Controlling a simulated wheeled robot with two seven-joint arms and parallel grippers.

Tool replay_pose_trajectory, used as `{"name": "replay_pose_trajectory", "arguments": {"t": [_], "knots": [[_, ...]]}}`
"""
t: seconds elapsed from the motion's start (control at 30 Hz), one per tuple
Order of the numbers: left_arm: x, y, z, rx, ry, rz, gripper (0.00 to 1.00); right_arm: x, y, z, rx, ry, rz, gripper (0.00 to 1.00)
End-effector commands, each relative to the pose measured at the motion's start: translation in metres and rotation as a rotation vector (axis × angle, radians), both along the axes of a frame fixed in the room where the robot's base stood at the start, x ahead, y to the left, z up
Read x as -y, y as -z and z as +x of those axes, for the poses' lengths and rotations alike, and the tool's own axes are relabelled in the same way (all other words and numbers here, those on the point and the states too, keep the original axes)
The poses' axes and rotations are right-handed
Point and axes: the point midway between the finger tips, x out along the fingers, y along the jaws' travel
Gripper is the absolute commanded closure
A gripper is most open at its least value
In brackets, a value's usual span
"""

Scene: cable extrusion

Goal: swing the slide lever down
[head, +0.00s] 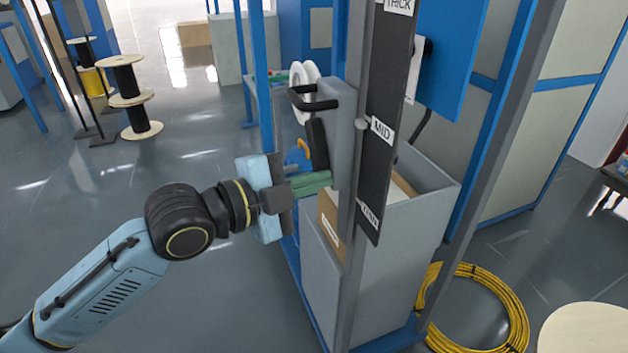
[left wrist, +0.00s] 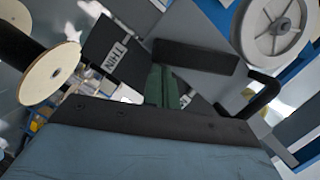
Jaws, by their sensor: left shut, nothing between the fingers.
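A black lever grip (head: 317,145) hangs on the block's left side, slightly tilted; a dark bar in the left wrist view (left wrist: 195,60) appears to be this grip. My left gripper (head: 326,181) has green fingers closed together with nothing held, just below the grip's lower end. The fingers also show in the left wrist view (left wrist: 160,76), close to the bar; contact cannot be told. My right gripper is not seen.
A black bent handle (head: 304,100) and white spool (head: 303,85) are above the gripper. A grey bin with a cardboard box (head: 329,222) is below. A yellow cable coil (head: 474,300) lies on the floor to the right. Floor left of the stand is open.

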Motion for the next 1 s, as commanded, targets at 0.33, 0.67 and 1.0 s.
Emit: {"name": "replay_pose_trajectory", "arguments": {"t": [0.33, 0.67, 1.0], "knots": [[-0.001, 0.002, 0.001, 0.024, 0.0, 0.009, 1.0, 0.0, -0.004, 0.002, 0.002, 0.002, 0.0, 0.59], [-0.001, 0.003, 0.003, 0.046, -0.001, 0.016, 1.0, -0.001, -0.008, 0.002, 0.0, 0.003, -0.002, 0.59], [-0.002, 0.005, 0.004, 0.067, 0.0, 0.023, 1.0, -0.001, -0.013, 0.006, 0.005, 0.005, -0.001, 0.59]]}}
